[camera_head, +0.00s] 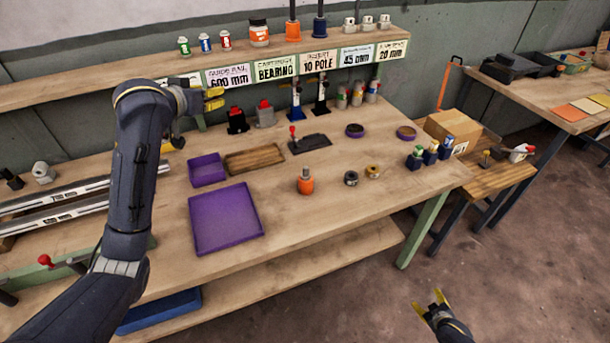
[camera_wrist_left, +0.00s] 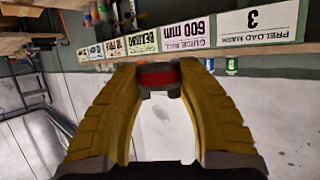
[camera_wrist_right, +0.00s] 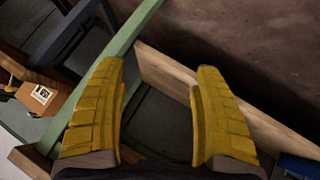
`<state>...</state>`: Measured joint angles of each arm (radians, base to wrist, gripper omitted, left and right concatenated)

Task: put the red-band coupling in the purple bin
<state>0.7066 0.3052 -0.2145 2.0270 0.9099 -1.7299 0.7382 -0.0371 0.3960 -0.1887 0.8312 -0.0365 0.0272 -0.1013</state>
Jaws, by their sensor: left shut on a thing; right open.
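The red-band coupling (camera_wrist_left: 159,76), a dark ring-like piece with a red band, is gripped between the fingertips of my left gripper (camera_wrist_left: 160,84) in the left wrist view. In the head view my left gripper (camera_head: 213,98) is raised in front of the shelf labels, above the back left of the bench, and I cannot make out the coupling there. The small purple bin (camera_head: 209,181) stands on the bench below it and looks empty. My right gripper (camera_head: 430,303) is open and empty, off the bench's front right; its parted fingers (camera_wrist_right: 160,95) show in the right wrist view.
A shallow purple tray (camera_head: 226,220) lies in front of the bin, and a wooden tray (camera_head: 254,159) lies right beside it. An orange bottle (camera_head: 305,182) and several small parts stand to the right. A labelled shelf (camera_head: 150,90) runs along the back.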

